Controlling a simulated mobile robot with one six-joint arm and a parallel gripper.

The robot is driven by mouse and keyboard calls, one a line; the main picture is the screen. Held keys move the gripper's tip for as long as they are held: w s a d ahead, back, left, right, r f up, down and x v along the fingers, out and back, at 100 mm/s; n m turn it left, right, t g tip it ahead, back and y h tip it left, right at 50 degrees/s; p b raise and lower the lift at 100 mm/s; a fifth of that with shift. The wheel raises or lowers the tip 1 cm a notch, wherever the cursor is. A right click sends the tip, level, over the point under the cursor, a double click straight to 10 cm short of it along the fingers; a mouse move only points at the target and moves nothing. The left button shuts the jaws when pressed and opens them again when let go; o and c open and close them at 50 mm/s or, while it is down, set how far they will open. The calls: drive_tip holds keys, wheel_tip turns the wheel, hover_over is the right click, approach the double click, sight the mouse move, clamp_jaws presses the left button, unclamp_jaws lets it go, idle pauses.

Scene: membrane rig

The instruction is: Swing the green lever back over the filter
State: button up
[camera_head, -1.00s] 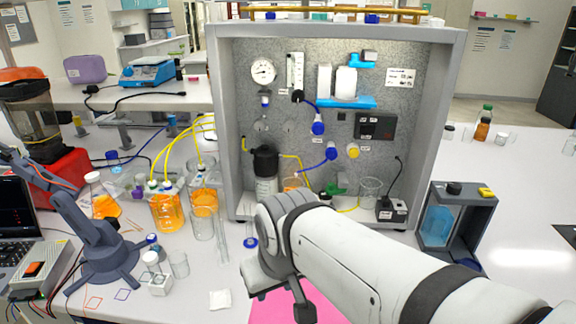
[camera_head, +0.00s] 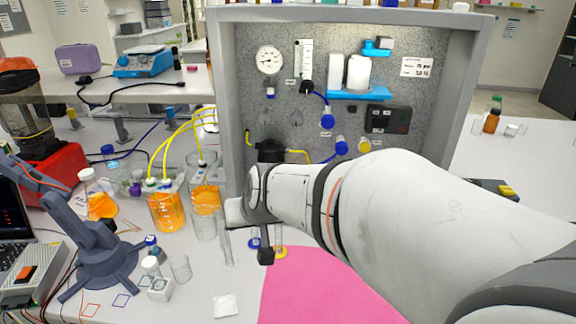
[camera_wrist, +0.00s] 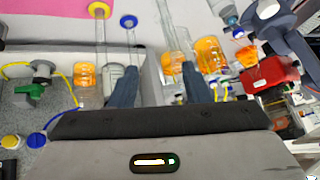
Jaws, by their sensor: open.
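The green lever (camera_wrist: 30,95) shows at the left of the wrist view, beside a grey round fitting (camera_wrist: 42,70) joined to a yellow tube. I cannot tell for certain whether that fitting is the filter. In the head view my arm hides the lever. My gripper (camera_wrist: 160,88) is open, its two dark fingers apart. The lever lies well to the left of both fingers, not between them. Beakers and a glass tube show beyond and between the fingers, and nothing is gripped.
The rig cabinet (camera_head: 480,70) stands behind my arm, with a gauge (camera_head: 270,60) and blue valves. Orange-filled beakers (camera_head: 167,212) with yellow tubes stand left of it. Cylinders with blue and yellow bases (camera_head: 281,252) stand close to my wrist. A pink mat (camera_head: 310,290) lies in front.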

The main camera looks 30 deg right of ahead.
drive_tip(key=w+d+f+m+t+h, duration=0.2)
drive_tip(key=w+d+m, duration=0.1)
drive_tip(key=w+d, duration=0.5)
drive_tip(key=w+d+f+m+h, duration=0.2)
drive_tip(key=d+f+h, duration=0.1)
drive_tip(key=d, duration=0.5)
drive_tip(key=w+d+f+m+g+h+b, duration=0.1)
drive_tip(key=w+d+f+m+h, duration=0.1)
drive_tip(key=d, duration=0.7)
drive_tip(key=w+d+f+m+h, duration=0.2)
drive_tip(key=d+f+h, duration=0.2)
drive_tip(key=d, duration=0.5)
drive_tip(key=shift+w+d+g+h, duration=0.2)
drive_tip(key=shift+w+g+h, duration=0.2)
drive_tip(key=c, duration=0.9)
drive_tip(key=shift+a+r+m, duration=0.1)
drive_tip(key=shift+m, duration=0.2)
clamp_jaws()
